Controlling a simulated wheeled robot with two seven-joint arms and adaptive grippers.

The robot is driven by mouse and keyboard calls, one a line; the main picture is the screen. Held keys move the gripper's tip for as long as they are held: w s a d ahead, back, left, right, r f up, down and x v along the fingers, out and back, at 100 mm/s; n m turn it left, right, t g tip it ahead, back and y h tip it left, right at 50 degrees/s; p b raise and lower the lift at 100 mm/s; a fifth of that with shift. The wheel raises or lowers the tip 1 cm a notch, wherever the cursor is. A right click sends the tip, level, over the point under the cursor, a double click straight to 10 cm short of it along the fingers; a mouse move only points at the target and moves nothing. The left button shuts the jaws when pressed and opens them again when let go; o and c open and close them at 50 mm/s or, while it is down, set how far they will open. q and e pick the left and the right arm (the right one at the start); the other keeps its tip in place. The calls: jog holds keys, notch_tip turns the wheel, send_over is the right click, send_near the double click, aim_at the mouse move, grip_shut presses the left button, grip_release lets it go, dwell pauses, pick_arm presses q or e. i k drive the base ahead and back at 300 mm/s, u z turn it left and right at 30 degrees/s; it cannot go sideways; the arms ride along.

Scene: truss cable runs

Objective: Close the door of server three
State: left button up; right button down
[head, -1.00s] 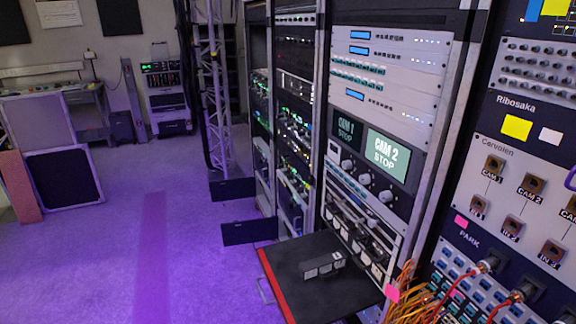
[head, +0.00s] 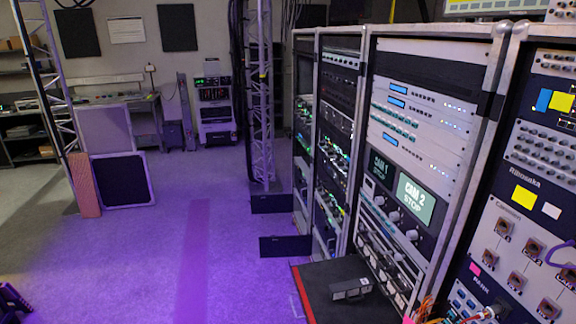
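No server number is readable. A black panel with a red edge and a side handle (head: 345,301) juts out level from the foot of the rack with the CAM 1 and CAM 2 screens (head: 408,196). A small grey and black device (head: 350,289) lies on it. A dark part, apparently my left gripper (head: 12,302), shows at the lower left edge, cut off and far from the panels. My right gripper is not in view.
The purple-lit floor (head: 150,265) is clear left of the racks. Orange cables (head: 424,308) hang at the lower right beside the red-edged panel. A patch rack (head: 520,215) closes off the right.

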aim_at(272, 203)
jog(key=u, duration=0.85)
jog(key=i, duration=9.1)
jog(key=z, duration=3.65)
